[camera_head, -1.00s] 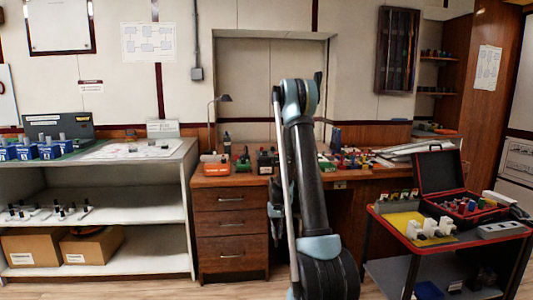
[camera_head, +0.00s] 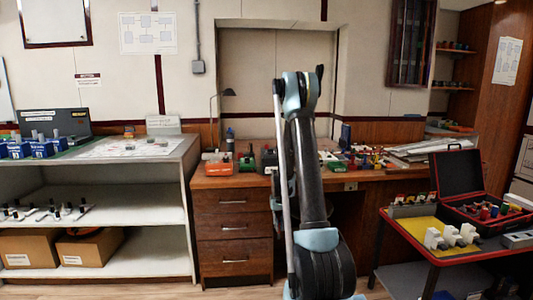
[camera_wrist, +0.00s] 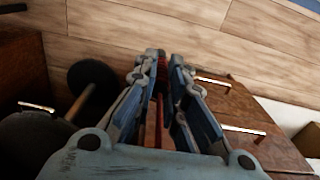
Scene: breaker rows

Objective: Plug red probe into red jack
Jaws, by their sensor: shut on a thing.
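In the wrist view, my gripper (camera_wrist: 165,58) is shut on a thin red piece that looks like the red probe (camera_wrist: 159,112). The probe lies lengthwise between the two fingers, and its tip cannot be made out. The gripper is over the wooden floor beside the drawer fronts. In the head view my own arm hides the gripper and the probe. I cannot pick out the red jack. Small red, green and yellow parts (camera_head: 368,158) stand on the wooden desk (camera_head: 232,182), too small to tell apart.
A red-edged cart (camera_head: 437,255) at right holds an open red-black case (camera_head: 458,176), white blocks and a yellow mat. A grey shelf unit (camera_head: 95,182) stands at left with blue boxes on top. A drawer pedestal (camera_head: 232,232) is below the desk.

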